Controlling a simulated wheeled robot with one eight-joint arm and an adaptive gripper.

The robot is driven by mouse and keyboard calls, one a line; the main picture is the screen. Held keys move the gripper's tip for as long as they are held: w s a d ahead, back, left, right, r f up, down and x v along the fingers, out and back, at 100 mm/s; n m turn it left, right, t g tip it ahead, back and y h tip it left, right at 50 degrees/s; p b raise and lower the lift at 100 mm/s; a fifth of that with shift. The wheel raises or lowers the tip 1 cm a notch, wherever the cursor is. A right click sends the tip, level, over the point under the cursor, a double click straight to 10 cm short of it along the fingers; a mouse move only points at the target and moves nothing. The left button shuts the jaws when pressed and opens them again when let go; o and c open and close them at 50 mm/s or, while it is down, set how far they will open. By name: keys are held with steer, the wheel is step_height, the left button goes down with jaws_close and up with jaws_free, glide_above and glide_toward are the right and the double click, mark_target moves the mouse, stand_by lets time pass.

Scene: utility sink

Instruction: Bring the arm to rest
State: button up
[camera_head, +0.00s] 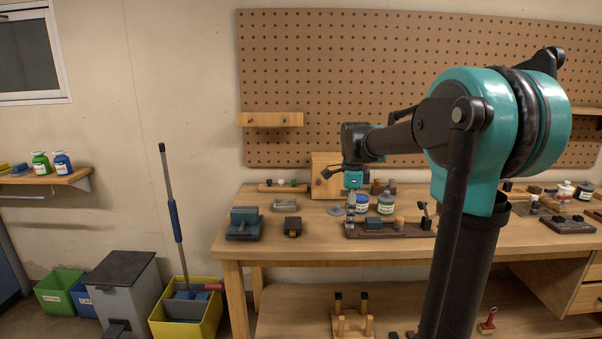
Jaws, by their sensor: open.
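My gripper (351,200) is small in the head view, at the end of my teal and black arm. It points down over the wooden workbench (290,252), in front of a wooden block at the back. Its fingers are open and I see nothing held between them. The fingertips are close to a blue-labelled jar (362,203) and above a dark tray (385,231); I cannot tell whether they touch anything. My arm reaches from the right foreground and hides part of the bench and pegboard.
A pegboard (330,60) stands behind the bench. A green-labelled jar (386,204), a blue-grey vice-like tool (244,223) and a dark block (292,226) are on the bench. A yellow bucket (205,318) and grey bin (125,285) stand at left.

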steer(key=s+d+f+n+t, duration=0.2)
steer(key=s+f+n, duration=0.7)
steer(key=s+n, duration=0.1)
steer(key=s+d+f+n+t, duration=0.2)
steer(key=s+f+n, duration=0.7)
steer(key=s+f, duration=0.1)
steer(key=shift+s+n, duration=0.4)
steer(key=shift+s, duration=0.5)
